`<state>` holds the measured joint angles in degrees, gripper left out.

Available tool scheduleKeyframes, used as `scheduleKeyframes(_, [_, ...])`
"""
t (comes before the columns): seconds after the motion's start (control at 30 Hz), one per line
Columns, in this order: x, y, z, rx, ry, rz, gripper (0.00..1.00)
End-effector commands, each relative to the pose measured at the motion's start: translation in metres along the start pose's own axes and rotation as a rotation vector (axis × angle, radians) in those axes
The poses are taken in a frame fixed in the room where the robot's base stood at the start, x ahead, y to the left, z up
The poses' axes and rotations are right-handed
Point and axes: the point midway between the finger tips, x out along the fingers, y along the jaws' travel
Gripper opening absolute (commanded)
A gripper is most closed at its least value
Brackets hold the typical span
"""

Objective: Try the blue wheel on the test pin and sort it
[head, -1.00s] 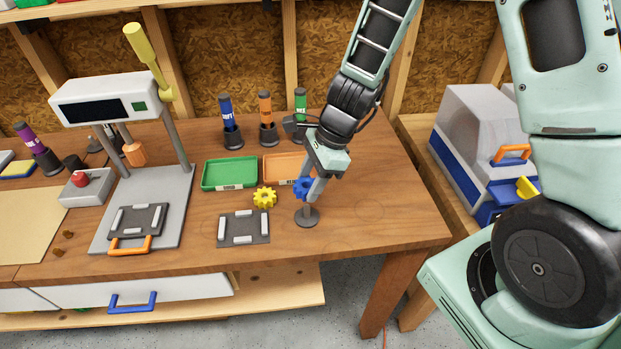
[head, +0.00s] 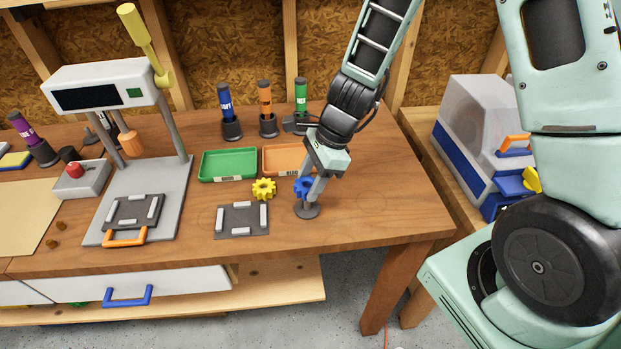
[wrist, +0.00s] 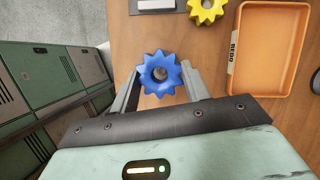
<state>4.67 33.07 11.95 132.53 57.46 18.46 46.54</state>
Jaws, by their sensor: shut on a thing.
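The blue wheel (head: 302,186) is a small toothed wheel with a centre hole. My gripper (head: 308,189) is shut on it and holds it flat above the round dark base of the test pin (head: 307,211). In the wrist view the blue wheel (wrist: 160,61) sits between my two fingers (wrist: 160,76), and something grey-brown shows in its hole. I cannot tell whether the pin is through the hole. A green tray (head: 202,168) and an orange tray (head: 265,160) lie behind; the orange one's label reads REDO in the wrist view (wrist: 236,50).
A yellow wheel (head: 263,189) lies left of the pin, near a dark plate with light strips (head: 241,220). Blue, orange and green tubes stand behind the trays. A grey press-like stand (head: 165,205) is at left. The table is clear right of the pin.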

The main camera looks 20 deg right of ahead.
Motion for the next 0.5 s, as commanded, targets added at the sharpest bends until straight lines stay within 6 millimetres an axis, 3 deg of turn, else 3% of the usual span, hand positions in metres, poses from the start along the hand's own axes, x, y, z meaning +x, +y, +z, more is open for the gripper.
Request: scheduleKeyframes(0.5, [0.0094,0.0000,-0.0039,0.000,0.000,0.000,0.24])
